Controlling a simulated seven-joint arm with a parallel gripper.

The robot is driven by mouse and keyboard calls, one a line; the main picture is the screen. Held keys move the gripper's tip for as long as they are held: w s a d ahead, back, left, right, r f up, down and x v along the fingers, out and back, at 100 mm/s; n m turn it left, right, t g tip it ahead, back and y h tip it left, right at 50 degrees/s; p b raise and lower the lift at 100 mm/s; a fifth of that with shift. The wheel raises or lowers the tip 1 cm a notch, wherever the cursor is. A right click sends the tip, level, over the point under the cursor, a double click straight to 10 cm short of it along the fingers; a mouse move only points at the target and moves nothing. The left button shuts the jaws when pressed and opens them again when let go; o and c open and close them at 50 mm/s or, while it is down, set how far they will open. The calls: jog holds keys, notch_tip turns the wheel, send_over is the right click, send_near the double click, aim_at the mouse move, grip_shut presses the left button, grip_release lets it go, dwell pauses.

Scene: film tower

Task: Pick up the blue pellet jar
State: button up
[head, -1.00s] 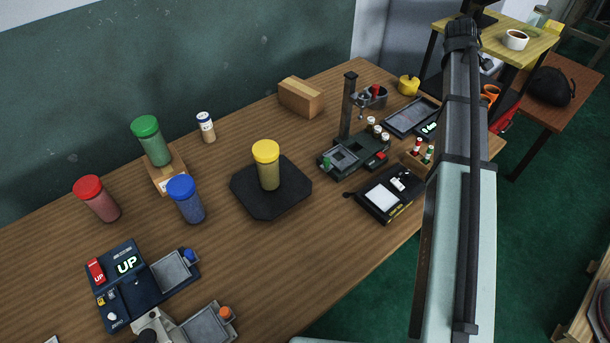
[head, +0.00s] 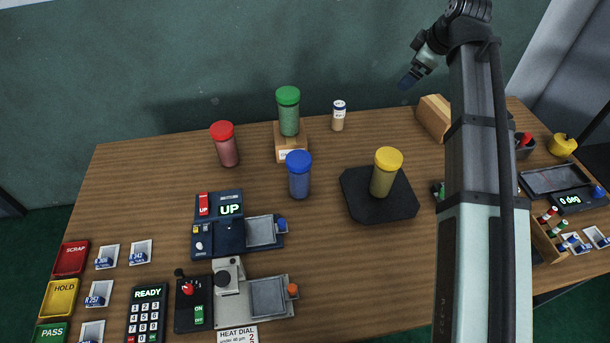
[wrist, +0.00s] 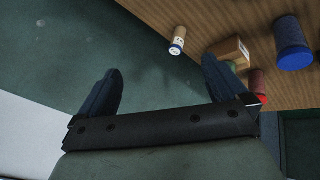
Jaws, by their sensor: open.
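The blue pellet jar (head: 299,176) stands upright on the wooden table, in front of the small wooden block, with a blue lid. It also shows in the wrist view (wrist: 292,45) at the upper right, beyond my right finger. My gripper (head: 406,82) is raised above the far side of the table, right of the jar and well apart from it. In the wrist view my gripper (wrist: 160,85) is open with nothing between its two dark fingers. A red jar (head: 225,146), a green jar (head: 289,112) on the wooden block (head: 290,142) and a yellow jar (head: 384,174) stand nearby.
The yellow jar rests on a black pad (head: 356,205). A small white-capped bottle (head: 338,117) stands behind. A dark blue device reading UP (head: 218,238) sits in front of the blue jar. A wooden box (head: 434,118) is near my arm.

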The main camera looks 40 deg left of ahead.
jog(key=s+a+r+n+g+y, duration=0.1)
jog(key=s+a+r+n+g, duration=0.2)
jog(key=s+a, duration=0.85)
jog(key=m+h, duration=0.5)
jog(key=h, duration=0.1)
send_over(299, 169)
jog(key=w+a, duration=0.2)
jog(key=w, duration=0.1)
jog(key=shift+g, duration=0.4)
jog(key=f, duration=1.3)
jog(key=shift+s+a, duration=0.1)
jog(key=shift+s, duration=0.15)
jog(key=shift+f+m, duration=0.3)
jog(key=shift+f, duration=0.05)
jog(key=shift+d+f, duration=0.2)
jog(key=shift+f, duration=6.45)
jog(key=c, duration=1.3)
jog(key=shift+o, duration=0.2)
jog(key=shift+r, duration=0.1)
